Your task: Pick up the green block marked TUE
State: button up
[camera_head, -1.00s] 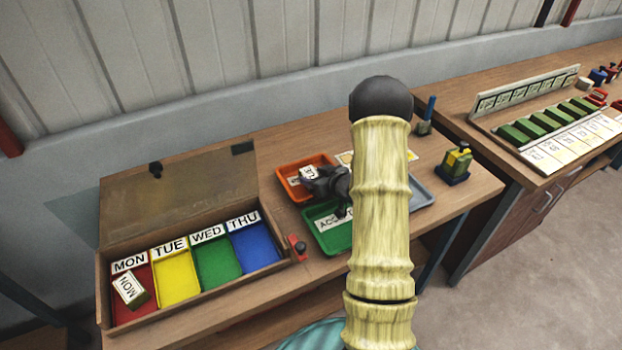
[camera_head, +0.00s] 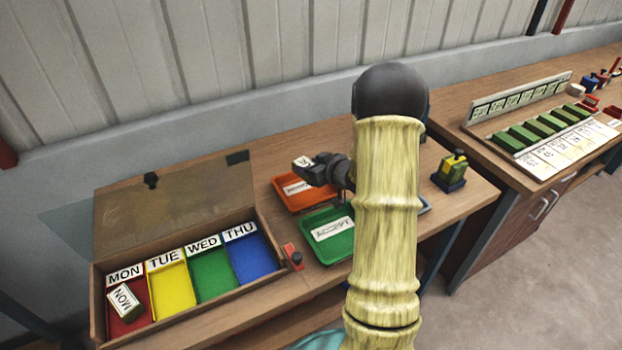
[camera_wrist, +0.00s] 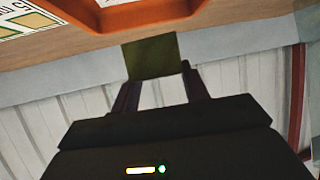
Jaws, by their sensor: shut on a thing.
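My gripper (camera_head: 312,168) is shut on the block marked TUE (camera_head: 302,162), seen as a small block with a white lettered top in the head view. Its lettering is too small to read now. The block appears held above the orange tray (camera_head: 284,195). In the wrist view a dark olive-green face of the block (camera_wrist: 151,57) sits between the two fingertips (camera_wrist: 157,80), with the orange tray (camera_wrist: 150,16) beyond it. My arm hides part of the bench.
An open wooden box (camera_head: 190,318) has compartments labelled MON, TUE, WED and THU; a MON block (camera_head: 124,301) lies in the red one. A green ACCEPT tray (camera_head: 317,251) is empty. A yellow-green block on a stand (camera_head: 452,168) is at right. A second bench holds several green blocks (camera_head: 535,128).

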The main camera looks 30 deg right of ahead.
notch_tip(320, 180, up, 2)
jog(key=shift+r, duration=0.15)
dwell(0.6)
